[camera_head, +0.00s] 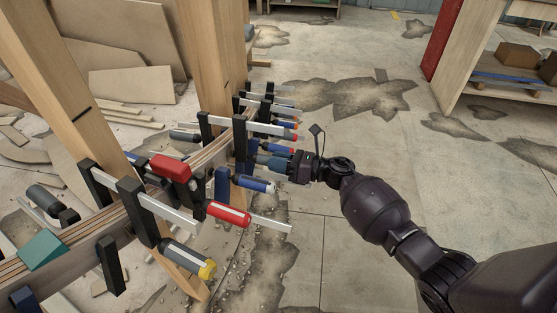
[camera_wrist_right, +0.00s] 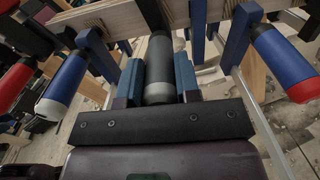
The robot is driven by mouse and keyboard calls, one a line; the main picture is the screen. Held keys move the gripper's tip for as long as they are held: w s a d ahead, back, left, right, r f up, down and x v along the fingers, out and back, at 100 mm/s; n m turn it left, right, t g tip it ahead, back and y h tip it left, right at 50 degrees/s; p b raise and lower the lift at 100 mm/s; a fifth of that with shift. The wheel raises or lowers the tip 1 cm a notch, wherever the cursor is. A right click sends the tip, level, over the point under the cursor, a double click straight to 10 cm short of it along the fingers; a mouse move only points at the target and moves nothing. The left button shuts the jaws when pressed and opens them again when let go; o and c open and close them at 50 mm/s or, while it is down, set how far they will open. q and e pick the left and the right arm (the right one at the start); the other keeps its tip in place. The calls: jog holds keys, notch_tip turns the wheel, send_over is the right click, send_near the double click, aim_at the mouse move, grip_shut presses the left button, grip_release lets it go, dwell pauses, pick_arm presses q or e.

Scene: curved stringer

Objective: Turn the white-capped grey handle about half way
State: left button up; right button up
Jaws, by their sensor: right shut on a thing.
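In the right wrist view a grey handle (camera_wrist_right: 158,72) stands between the two blue fingers of my right gripper (camera_wrist_right: 158,80), which is shut on it. A paler band circles the handle's near end; its end cap is partly hidden by the gripper. In the head view my right gripper (camera_head: 283,164) reaches in from the right to the clamp row, and the handle is mostly covered by the fingers. My left gripper is not in view.
A curved laminated stringer (camera_head: 215,148) carries several bar clamps. Close beside the gripper are a blue handle with a white cap (camera_head: 256,184) and, nearer, a red handle (camera_head: 228,213). Wooden posts (camera_head: 68,85) stand at left. The floor at right is open, with a shelf (camera_head: 500,75) beyond.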

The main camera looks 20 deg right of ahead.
jog(key=m+p, duration=0.1)
jog(key=m, duration=0.2)
jog(key=shift+r+m, duration=0.1)
jog(key=shift+m, duration=0.3)
jog(key=m, duration=0.3)
jog(key=shift+w+m+p, duration=0.1)
jog(key=shift+m+p, duration=0.2)
jog(key=shift+p, duration=0.05)
jog(key=m, duration=0.4)
jog(key=shift+d+p, duration=0.1)
jog(key=shift+p, duration=0.3)
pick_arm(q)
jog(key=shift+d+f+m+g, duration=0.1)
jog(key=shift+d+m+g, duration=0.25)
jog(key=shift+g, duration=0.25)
pick_arm(e)
jog(key=shift+f+m, duration=0.2)
jog(key=shift+m, duration=0.7)
jog(key=o, duration=0.9)
